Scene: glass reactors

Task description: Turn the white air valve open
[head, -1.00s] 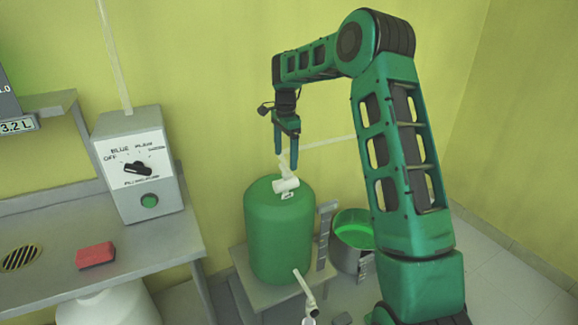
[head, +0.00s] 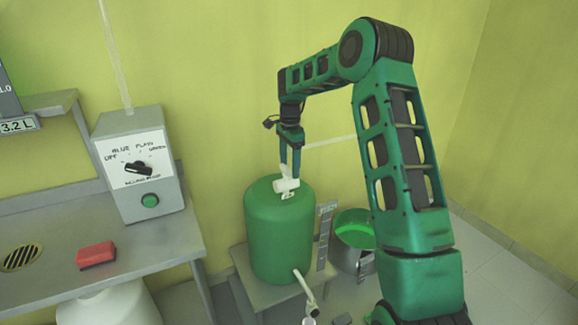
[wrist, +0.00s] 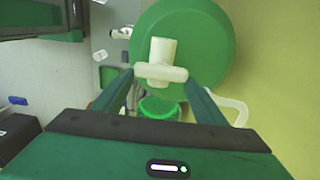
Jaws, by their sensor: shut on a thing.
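The white air valve (head: 285,185) sits on top of the green tank (head: 280,235). In the wrist view the valve (wrist: 163,50) shows a white body with a white bar-shaped handle (wrist: 161,73) across it. My gripper (head: 290,172) points down over the tank top, its fingers at the valve. In the wrist view my gripper (wrist: 161,80) has one finger at each end of the handle, shut on it. The lower part of the valve is partly hidden by the handle.
A white spout (head: 304,285) sticks out low on the tank's front. A grey control box (head: 140,165) and a red block (head: 96,254) are on the bench at left.

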